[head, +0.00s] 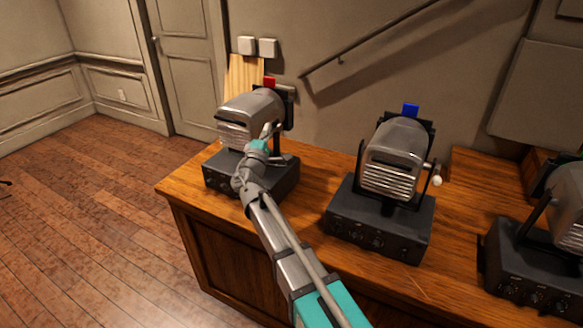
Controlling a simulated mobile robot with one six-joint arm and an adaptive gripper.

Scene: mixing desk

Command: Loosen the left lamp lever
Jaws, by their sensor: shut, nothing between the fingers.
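The left lamp (250,108) is a grey, ribbed-front head on a dark base box (283,178) at the left end of the wooden desk, with a red block (269,82) at its top back. My gripper (269,130) is at the right side of this lamp head, near its bracket. It is shut and seems to hold nothing. I cannot tell whether it touches the lamp. The left lamp's lever is not clearly visible; my gripper and wrist cover part of that side.
The middle lamp (394,155) has a blue block (411,110) on top and a side lever with a pale knob (437,180). A third lamp (565,205) is cut off at the right edge. The wooden desk (318,165) is bare between the left and middle lamps. Open floor lies left.

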